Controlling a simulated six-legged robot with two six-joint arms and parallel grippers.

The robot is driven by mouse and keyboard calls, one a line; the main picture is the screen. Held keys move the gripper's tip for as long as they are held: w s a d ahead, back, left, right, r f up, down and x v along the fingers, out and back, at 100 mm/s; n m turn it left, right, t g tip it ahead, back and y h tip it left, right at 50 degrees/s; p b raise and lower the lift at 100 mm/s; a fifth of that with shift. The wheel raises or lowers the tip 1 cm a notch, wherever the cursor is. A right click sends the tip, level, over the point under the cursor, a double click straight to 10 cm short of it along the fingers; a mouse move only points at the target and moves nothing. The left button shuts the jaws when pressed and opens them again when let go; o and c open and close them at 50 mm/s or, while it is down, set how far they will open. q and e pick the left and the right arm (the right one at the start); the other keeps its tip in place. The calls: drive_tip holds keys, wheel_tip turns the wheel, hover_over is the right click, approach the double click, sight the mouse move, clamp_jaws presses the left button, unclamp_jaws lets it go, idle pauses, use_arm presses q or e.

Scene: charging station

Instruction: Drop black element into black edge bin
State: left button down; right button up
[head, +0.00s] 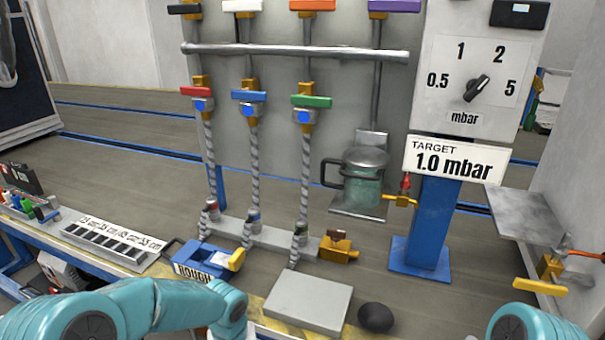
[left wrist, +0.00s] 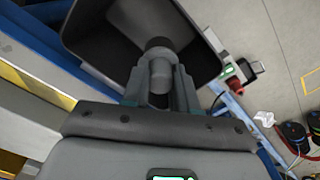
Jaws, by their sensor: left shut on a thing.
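The fingers hide part of the bin, and I cannot tell the height gap. In the head view only teal links of my arms show at the bottom, and neither gripper is in sight there.
In the head view, a grey slab (head: 308,301) and a dark rounded object (head: 376,317) lie on the bench. A blue ROUGH block (head: 205,262) and a white slotted rack (head: 112,243) stand left. In the left wrist view, a red-tipped fitting (left wrist: 233,84) is beside the bin.

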use_arm(q)
drive_tip(key=c, duration=0.8)
unclamp_jaws()
wheel_tip(320, 180, up, 16)
drive_tip(key=p, duration=0.5)
drive_tip(key=shift+r, duration=0.2)
drive_tip(key=shift+s, duration=0.15)
